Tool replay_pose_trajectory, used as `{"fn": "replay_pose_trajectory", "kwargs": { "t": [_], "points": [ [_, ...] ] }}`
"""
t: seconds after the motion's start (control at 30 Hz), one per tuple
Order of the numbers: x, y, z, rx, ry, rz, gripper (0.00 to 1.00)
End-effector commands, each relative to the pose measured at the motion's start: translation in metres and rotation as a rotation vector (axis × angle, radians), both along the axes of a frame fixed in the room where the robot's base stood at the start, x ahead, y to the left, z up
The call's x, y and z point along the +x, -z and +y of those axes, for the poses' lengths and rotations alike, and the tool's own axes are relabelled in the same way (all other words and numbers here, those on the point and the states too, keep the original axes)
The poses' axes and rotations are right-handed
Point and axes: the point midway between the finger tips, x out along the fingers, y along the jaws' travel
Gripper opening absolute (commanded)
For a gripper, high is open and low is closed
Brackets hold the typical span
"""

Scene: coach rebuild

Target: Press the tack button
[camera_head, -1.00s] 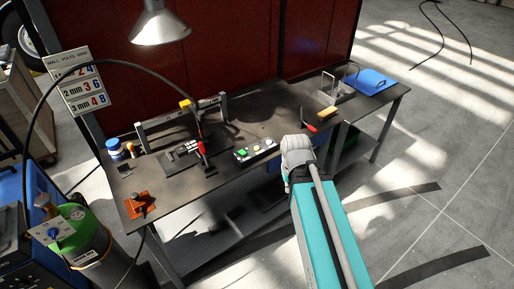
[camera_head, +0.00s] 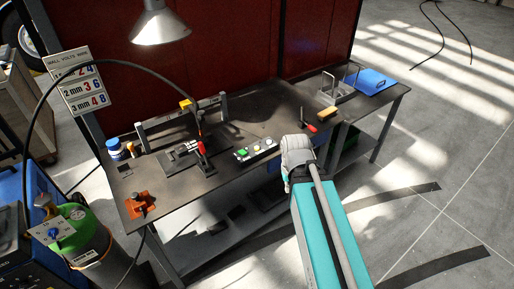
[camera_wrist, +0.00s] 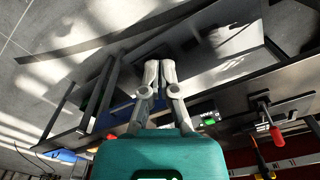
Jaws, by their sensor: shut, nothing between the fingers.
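A button box (camera_head: 256,150) lies near the front edge of the workbench, left of my arm. It has a green button (camera_head: 241,154) at its left end, a pale button (camera_head: 257,150) in the middle and another near its right end. No label is legible, so I cannot tell which is the tack button. The green button (camera_wrist: 209,121) also shows in the wrist view, right of my gripper. My gripper (camera_wrist: 160,66) is shut and empty, with its fingertips apart from the box.
A fixture with a red-handled clamp (camera_head: 201,148) stands left of the box on the workbench (camera_head: 245,117). An orange clamp (camera_head: 139,204) sits at the front left. A red-handled tool (camera_head: 309,127) and a yellow block (camera_head: 327,113) lie to the right. A lamp (camera_head: 160,27) hangs above.

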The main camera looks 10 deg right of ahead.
Motion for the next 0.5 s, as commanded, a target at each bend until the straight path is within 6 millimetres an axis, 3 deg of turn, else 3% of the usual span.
{"fn": "replay_pose_trajectory", "kwargs": {
  "t": [0.27,0.5],
  "points": [
    [0.03,0.006,0.007,0.042,0.001,-0.049,0.0],
    [0.095,0.014,0.026,0.142,0.01,-0.163,0.0]
  ]
}}
